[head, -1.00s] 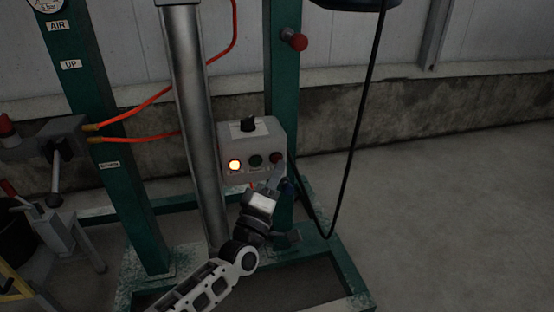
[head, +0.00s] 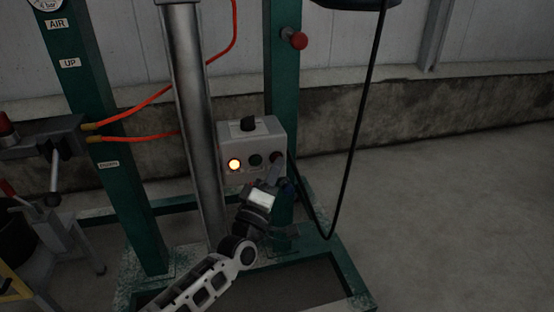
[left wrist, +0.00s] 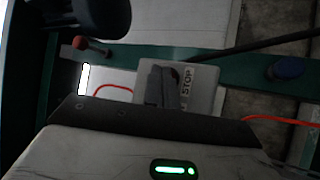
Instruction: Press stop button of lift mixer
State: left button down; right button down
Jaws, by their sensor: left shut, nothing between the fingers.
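The grey control box (head: 228,140) of the lift mixer is mounted on the green frame. On its face are a lit orange-white lamp (head: 234,164), a dark green button (head: 255,160) and a dark red button (head: 275,157) at the right. A black knob (head: 248,124) sits on top. My left gripper (head: 275,172) is shut and empty, its fingertips at the red button and partly covering it. In the left wrist view the closed fingers (left wrist: 162,88) lie over the box beside a "STOP" label (left wrist: 187,82). Contact cannot be told for certain. My right gripper is not in view.
A steel column (head: 190,120) stands left of the box, with orange hoses (head: 140,102) running to it. A red knob (head: 298,41) sticks out on the green post (head: 283,85). A black cable (head: 365,110) hangs at the right. The floor (head: 440,220) at the right is clear.

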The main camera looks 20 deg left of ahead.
pick_arm(q)
jog(key=shift+w+a, duration=0.15)
jog(key=shift+w, duration=0.1)
dwell(0.5)
jog(key=shift+s+d+p, duration=0.35)
jog(key=shift+s+d, duration=0.15)
jog(key=shift+s, duration=0.25)
jog(key=s+d, duration=0.1)
jog(key=s+d+p, duration=0.1)
jog(key=s+p, duration=0.1)
jog(key=s, duration=0.1)
jog(key=shift+s+d, duration=0.1)
jog(key=shift+d, duration=0.3)
dwell(0.4)
